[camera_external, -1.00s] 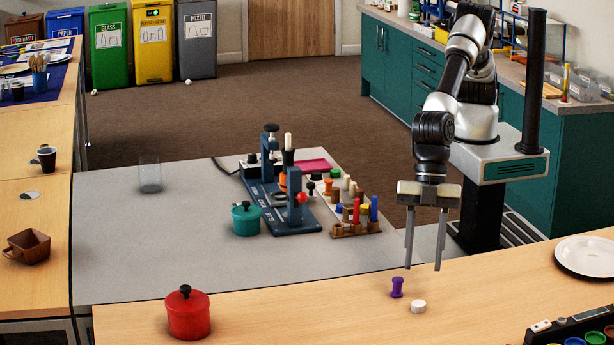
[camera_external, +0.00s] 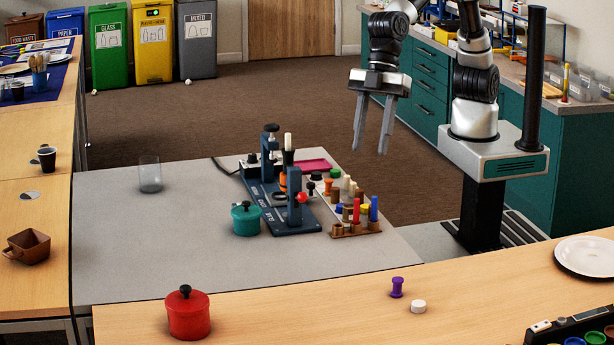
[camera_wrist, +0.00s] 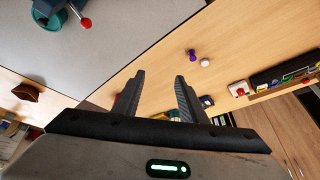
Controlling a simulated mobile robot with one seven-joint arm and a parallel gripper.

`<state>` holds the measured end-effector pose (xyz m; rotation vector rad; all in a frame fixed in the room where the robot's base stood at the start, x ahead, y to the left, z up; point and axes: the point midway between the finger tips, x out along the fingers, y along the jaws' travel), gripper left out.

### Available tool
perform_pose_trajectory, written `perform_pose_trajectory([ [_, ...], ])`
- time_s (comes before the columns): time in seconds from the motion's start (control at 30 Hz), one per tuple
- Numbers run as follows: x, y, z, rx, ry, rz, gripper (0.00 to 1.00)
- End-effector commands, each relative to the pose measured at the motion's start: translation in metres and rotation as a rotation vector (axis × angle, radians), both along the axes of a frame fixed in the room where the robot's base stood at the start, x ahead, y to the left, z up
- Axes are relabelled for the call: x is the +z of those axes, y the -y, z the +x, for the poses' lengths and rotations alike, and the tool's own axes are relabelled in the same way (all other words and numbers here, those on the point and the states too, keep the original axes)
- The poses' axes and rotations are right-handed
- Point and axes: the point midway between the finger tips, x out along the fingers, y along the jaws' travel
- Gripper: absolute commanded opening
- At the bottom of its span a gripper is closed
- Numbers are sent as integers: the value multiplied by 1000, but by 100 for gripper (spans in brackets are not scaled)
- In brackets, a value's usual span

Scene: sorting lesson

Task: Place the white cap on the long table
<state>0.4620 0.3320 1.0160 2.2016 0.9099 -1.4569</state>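A small round white cap (camera_external: 418,306) lies on the wooden table (camera_external: 300,300) in the foreground, just right of a purple spool-shaped piece (camera_external: 397,287). In the wrist view the white cap (camera_wrist: 205,62) shows beyond my right-hand finger, with the purple piece (camera_wrist: 192,55) beside it. My gripper (camera_external: 370,150) hangs high over the floor, behind the right end of the grey table, well away from the cap. Its two fingers point down, apart, with nothing between them; the wrist view also shows the gap between the fingers (camera_wrist: 160,78) empty.
The grey table (camera_external: 150,250) holds a clear glass (camera_external: 149,174), a teal pot (camera_external: 246,218), a blue press (camera_external: 290,210) and a rack of pegs (camera_external: 358,225). A red pot (camera_external: 188,313) and white plates (camera_external: 588,256) stand on the foreground table. Its middle is clear.

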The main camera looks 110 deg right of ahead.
Motion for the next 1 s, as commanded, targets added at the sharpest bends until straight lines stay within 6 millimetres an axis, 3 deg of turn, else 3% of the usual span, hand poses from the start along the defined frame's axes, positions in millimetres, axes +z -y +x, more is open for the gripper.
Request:
perform_pose_trajectory([
  [0.03, 24, 44, -5, -71, 6, 14, 38],
  [0.2, 67, 170, -49, -298, 21, 26, 38],
  [0.3, 76, 232, -88, -432, 38, 20, 38],
  [0.4, 75, 278, -127, -554, 57, 5, 38],
  [0.5, 68, 308, -159, -650, 71, -12, 38],
  [0.63, 60, 328, -184, -725, 82, -28, 38],
  [1.0, 56, 333, -191, -748, 84, -33, 38],
])
